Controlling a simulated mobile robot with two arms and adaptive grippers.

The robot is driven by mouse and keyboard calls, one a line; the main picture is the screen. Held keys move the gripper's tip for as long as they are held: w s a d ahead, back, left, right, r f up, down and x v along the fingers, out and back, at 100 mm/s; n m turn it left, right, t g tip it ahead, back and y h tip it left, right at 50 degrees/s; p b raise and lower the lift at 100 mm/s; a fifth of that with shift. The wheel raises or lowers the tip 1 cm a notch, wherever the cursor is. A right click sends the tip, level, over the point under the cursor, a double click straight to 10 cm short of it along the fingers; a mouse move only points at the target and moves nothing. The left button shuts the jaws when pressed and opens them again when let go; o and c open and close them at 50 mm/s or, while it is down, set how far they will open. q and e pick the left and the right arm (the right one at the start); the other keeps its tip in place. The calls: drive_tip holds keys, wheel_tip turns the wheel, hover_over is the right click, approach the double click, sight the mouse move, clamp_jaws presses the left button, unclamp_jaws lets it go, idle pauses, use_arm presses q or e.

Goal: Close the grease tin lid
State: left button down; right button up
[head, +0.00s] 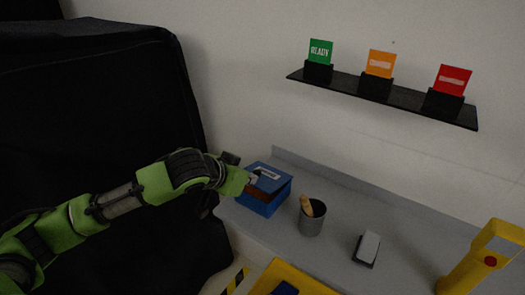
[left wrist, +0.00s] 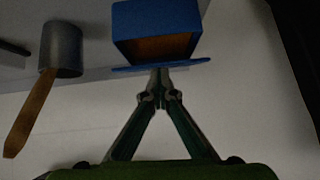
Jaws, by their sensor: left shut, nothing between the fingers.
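The grease tin (head: 273,208) is a blue box on the grey shelf, at the end near the black cover. Its blue lid (head: 280,176) has a pale label and is partly open; a brown inside shows between lid and box. My left gripper (head: 253,180) is shut and empty at the tin's near left side. In the left wrist view, the tin (left wrist: 160,18) is at the top, with the lid's thin edge (left wrist: 190,66) across it. The shut fingertips (left wrist: 160,76) are right at that edge; I cannot tell if they touch. My right gripper is not in view.
A grey cup (head: 311,222) with a wooden-handled tool stands right of the tin. A dark block with a pale top (head: 368,248) lies farther right. A yellow device (head: 478,262) stands at the right. A black wall ledge (head: 408,97) holds three coloured cards above.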

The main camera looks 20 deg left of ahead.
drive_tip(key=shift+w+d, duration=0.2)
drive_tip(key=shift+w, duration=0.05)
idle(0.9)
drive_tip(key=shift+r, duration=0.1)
